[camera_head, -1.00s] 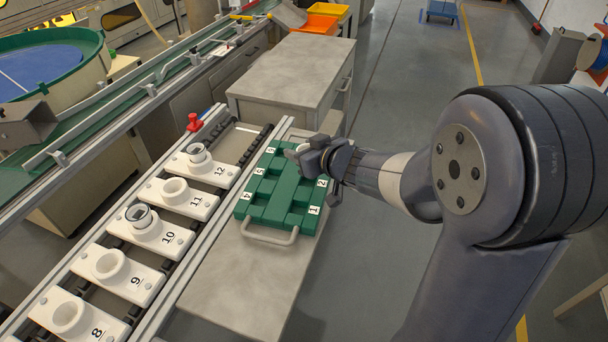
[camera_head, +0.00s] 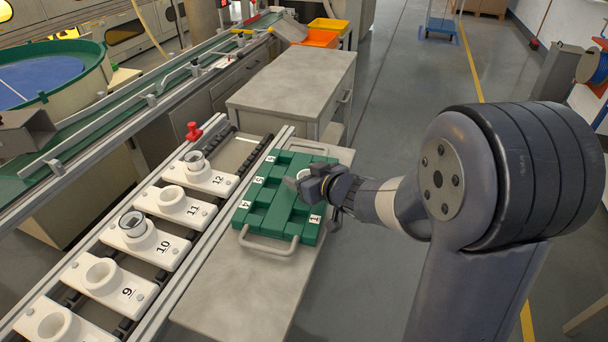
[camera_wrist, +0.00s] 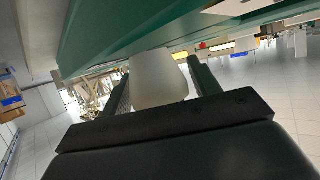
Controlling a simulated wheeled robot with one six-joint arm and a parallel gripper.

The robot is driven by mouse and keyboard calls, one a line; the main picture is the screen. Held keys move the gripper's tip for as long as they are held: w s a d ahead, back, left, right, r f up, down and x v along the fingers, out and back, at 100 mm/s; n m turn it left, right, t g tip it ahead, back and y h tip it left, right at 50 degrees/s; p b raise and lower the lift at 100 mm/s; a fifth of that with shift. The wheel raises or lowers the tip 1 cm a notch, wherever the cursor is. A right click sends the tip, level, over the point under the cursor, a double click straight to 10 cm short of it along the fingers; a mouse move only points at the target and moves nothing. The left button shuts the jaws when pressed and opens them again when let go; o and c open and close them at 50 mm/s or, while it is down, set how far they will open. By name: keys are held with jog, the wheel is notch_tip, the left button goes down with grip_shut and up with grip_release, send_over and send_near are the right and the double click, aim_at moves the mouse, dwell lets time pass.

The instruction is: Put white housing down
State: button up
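A small pale part of the housing (camera_head: 303,175) shows at the fingertips; the rest is hidden by the gripper. Slots 4, 5 and 6 on the left look empty.
The tray lies on a grey bench (camera_head: 235,300) with a handle at its front. To the left, a rail carries several white numbered carriers (camera_head: 185,205), some holding round parts. A grey cabinet (camera_head: 290,85) stands behind. Open floor lies to the right.

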jog(key=shift+o, duration=0.9)
jog(key=shift+r, duration=0.25)
jog(key=p+v, duration=0.4)
jog(key=v, duration=0.8)
